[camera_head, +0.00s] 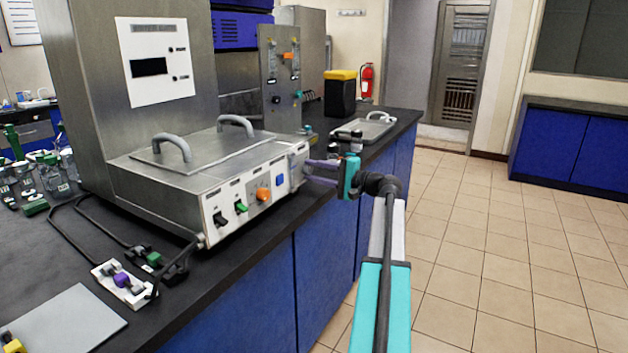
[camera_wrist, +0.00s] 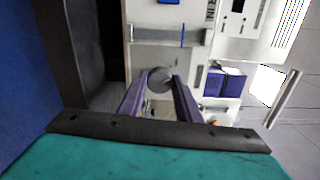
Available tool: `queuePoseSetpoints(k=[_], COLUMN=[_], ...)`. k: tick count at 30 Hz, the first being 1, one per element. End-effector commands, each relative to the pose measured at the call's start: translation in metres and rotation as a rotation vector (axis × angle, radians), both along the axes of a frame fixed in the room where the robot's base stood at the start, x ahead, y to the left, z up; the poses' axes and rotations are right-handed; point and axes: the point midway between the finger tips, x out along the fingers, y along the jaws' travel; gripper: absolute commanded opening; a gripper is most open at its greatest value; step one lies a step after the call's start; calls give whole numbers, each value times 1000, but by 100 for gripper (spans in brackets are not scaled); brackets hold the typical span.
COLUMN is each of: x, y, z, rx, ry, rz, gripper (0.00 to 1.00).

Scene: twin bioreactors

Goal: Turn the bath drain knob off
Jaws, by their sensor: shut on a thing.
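The steel bath (camera_head: 190,180) stands on the black bench, with several coloured knobs on its front panel (camera_head: 250,203). My gripper (camera_head: 308,171) reaches in from the right to the bath's right side. In the wrist view, the purple fingers of my gripper (camera_wrist: 161,84) are shut on a round grey knob (camera_wrist: 160,76), which I take to be the drain knob. In the head view the knob is hidden by the fingers and the bath's corner. I cannot tell which way the knob is turned.
A sink (camera_head: 366,128) lies behind my gripper on the bench (camera_head: 320,212). A black bin with a yellow lid (camera_head: 340,93) stands beyond. A lid with two grey handles (camera_head: 205,150) covers the bath. The tiled floor (camera_head: 480,235) at right is clear.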

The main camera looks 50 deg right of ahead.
Motion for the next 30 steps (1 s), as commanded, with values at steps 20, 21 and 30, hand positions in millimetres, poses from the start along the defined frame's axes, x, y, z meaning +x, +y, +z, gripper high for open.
queuePoseSetpoints(k=[20, 21, 30], x=[-1, -1, -1], y=[2, 2, 2], z=[-3, -3, -3], rx=[-303, -304, -303], ry=[-69, -69, -69], rz=[6, 6, 6], gripper=[8, 8, 32])
